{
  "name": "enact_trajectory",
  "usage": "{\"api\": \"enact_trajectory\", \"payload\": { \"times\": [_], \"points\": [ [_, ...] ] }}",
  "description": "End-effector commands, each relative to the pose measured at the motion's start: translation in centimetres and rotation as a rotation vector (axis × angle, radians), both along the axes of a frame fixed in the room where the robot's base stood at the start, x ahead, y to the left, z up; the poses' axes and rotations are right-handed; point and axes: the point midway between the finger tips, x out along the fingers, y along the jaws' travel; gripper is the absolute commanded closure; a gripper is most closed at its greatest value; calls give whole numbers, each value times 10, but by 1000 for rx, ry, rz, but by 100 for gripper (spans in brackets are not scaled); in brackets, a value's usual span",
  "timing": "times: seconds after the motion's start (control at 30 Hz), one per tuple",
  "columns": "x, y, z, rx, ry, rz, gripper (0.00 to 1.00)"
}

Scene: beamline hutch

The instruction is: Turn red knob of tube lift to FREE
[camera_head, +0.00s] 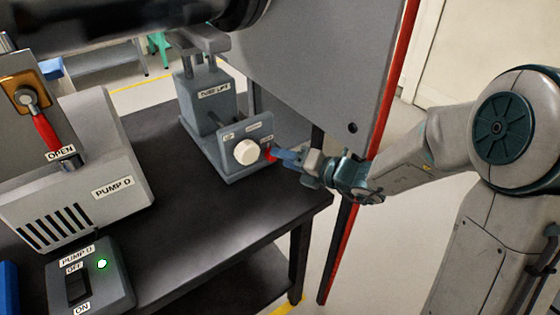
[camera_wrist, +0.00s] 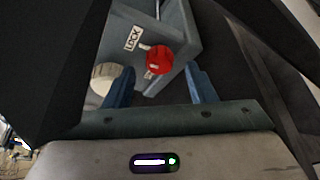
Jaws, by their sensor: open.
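The tube lift (camera_head: 207,105) is a grey block on the dark table, with a small panel at its front. The red knob (camera_wrist: 159,60) sits on that panel; its pale pointer is turned toward the LOCK label (camera_wrist: 132,38). In the head view the red knob (camera_head: 270,153) is mostly hidden by my gripper. A second label below the knob is partly covered and unreadable. My gripper (camera_head: 281,155) comes from the right, its blue fingers close to the knob. In the wrist view the open fingers (camera_wrist: 161,88) stand on either side of the knob, apart from it.
A white round knob (camera_head: 246,151) is just left of the red one. The grey upright plate with a red edge (camera_head: 375,130) stands close behind my arm. PUMP D (camera_head: 90,190) and its switch box (camera_head: 95,280) are at the left. The table's front middle (camera_head: 200,230) is clear.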

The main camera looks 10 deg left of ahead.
Motion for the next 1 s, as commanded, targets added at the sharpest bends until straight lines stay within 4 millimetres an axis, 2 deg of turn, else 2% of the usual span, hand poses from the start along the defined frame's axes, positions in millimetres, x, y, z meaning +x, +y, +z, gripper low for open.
{"api": "enact_trajectory", "payload": {
  "times": [0.2, 0.53, 0.57, 0.7, 1.0],
  "points": [
    [7, 20, -5, 0, 0, 2, 50],
    [9, 23, -5, -1, -1, 1, 50],
    [9, 23, -5, -1, -1, 1, 55],
    [9, 23, -5, -1, -1, 1, 94],
    [9, 23, -5, -14, -17, 2, 94]
  ]
}}
